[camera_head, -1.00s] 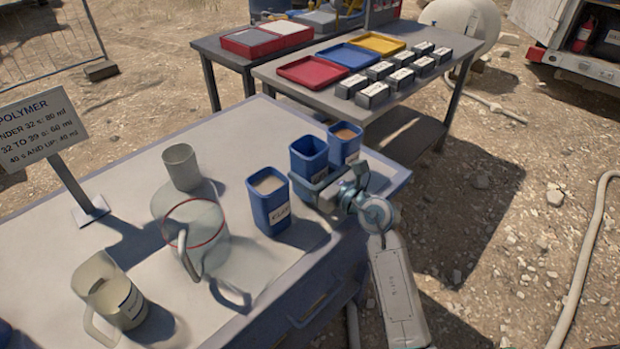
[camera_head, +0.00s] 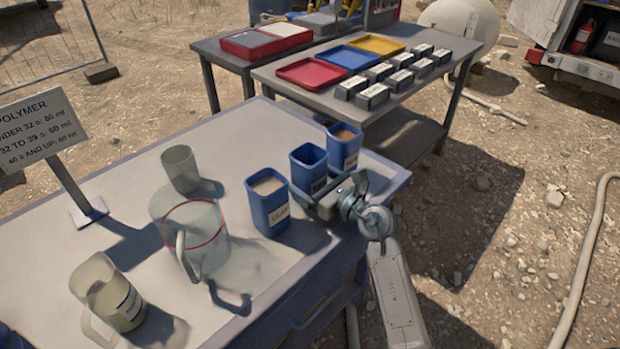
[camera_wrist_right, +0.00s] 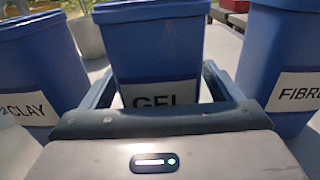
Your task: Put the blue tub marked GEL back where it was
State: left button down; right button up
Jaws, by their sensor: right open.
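The blue tub marked GEL (camera_head: 308,168) stands upright on the table between two other blue tubs. In the right wrist view the GEL tub (camera_wrist_right: 155,45) is straight ahead, its label partly hidden by my gripper. My right gripper (camera_head: 328,192) is open at the near side of the GEL tub. In the wrist view its two fingers (camera_wrist_right: 160,88) lie on either side of the tub's lower part, with a gap visible at the right. My left gripper is not in view.
The CLAY tub (camera_head: 268,205) stands close on the left and the FIBRE tub (camera_head: 344,148) close on the right. A clear jug with a red line (camera_head: 192,238), a cup (camera_head: 181,168) and another jug (camera_head: 110,295) stand further left. A second table (camera_head: 335,95) holds trays and labelled blocks.

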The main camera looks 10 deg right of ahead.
jog(key=shift+r, duration=0.2)
jog(key=v, duration=0.3)
jog(key=shift+f, duration=0.25)
jog(key=b+v, duration=0.1)
jog(key=v, duration=0.6)
jog(key=shift+s+d, duration=0.25)
jog(key=shift+s, duration=0.05)
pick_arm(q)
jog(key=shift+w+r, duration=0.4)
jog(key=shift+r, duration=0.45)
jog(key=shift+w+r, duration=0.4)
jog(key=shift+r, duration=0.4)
pick_arm(e)
jog(key=shift+s+d+r, duration=0.15)
jog(key=shift+s+d, duration=0.2)
jog(key=shift+s, duration=0.2)
